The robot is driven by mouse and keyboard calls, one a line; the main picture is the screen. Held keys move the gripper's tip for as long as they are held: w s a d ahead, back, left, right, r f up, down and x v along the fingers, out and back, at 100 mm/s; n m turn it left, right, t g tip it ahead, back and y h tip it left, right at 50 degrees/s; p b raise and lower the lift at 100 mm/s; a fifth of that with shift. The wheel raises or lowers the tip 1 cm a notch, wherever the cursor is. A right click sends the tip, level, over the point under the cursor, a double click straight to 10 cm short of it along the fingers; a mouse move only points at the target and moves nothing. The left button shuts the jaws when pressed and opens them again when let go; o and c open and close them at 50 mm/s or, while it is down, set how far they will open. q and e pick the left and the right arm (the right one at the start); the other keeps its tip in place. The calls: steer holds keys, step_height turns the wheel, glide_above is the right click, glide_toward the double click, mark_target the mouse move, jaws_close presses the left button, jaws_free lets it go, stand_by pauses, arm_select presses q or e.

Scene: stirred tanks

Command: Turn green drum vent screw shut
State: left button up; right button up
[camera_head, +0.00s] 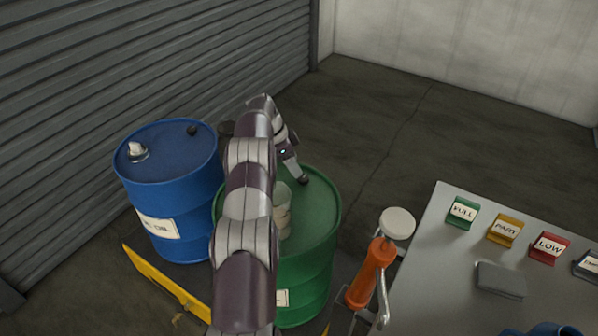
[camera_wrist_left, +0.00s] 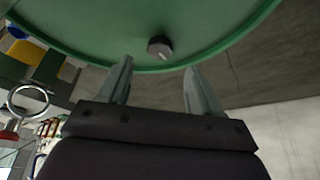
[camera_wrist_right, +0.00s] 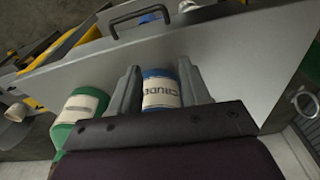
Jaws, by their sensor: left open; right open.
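The green drum (camera_head: 318,222) stands on the floor, partly hidden behind my left arm. Its vent screw, a small dark knob with a light mark (camera_wrist_left: 159,47), sits near the rim of the green lid (camera_wrist_left: 90,30) in the left wrist view. It also shows as a dark knob in the head view (camera_head: 303,180). My left gripper (camera_wrist_left: 160,75) is open and empty; its two fingers point at the lid with the knob ahead of the gap, apart from them. My right gripper (camera_wrist_right: 158,70) is open, with a blue can labelled CRUDE (camera_wrist_right: 160,90) seen beyond its fingers.
A blue drum (camera_head: 165,190) stands left of the green one, near the shutter. An orange hand pump (camera_head: 371,272) stands at the right. A grey table (camera_head: 425,270) carries FULL (camera_head: 462,212), PART (camera_head: 505,231) and LOW (camera_head: 549,248) blocks. Floor behind the drums is clear.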

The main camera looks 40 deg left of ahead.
arm_select(q)
steer(key=v, duration=0.6)
steer(key=shift+s+r, duration=0.2)
steer(key=shift+r, duration=0.15)
steer(key=shift+a, duration=0.1)
